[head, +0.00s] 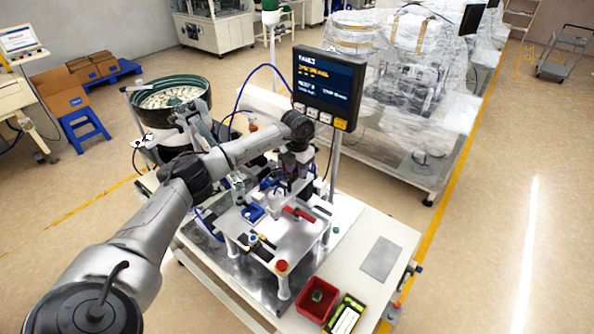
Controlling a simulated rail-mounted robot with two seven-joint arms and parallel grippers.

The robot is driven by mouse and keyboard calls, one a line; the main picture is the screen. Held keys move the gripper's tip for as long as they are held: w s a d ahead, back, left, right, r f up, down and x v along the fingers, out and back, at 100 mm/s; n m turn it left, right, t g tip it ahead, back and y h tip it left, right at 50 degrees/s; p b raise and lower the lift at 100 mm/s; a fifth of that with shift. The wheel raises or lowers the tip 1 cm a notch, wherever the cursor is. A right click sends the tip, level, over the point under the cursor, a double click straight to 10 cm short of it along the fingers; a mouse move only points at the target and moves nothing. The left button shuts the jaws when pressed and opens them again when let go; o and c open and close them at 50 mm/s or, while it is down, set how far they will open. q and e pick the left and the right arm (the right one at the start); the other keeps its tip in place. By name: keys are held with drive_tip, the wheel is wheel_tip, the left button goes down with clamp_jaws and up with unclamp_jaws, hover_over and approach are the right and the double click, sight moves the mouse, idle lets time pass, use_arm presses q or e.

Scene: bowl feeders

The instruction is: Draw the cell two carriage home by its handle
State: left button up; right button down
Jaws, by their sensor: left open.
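My left arm reaches in from the left, and its dark gripper (289,178) points down over the far part of the cell's raised white plate (276,233). The gripper is open; its fingertips are small and partly lost among the fixture parts. A red bar-like part (299,214), possibly the carriage handle, lies on the plate, nearer the camera than the gripper and apart from it. A blue block (252,212) sits to its left. The carriage itself is hard to make out, partly hidden by the gripper. My right gripper is not in view.
A display panel (327,89) on a post stands close behind the wrist. A green-rimmed bowl feeder (171,100) stands at the back left. A red bin (316,299) and a black-and-green tray (345,315) are at the table's front. The table's right side is mostly clear.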

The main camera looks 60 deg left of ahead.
use_arm(q)
drive_tip(key=shift+f, duration=0.8)
clamp_jaws()
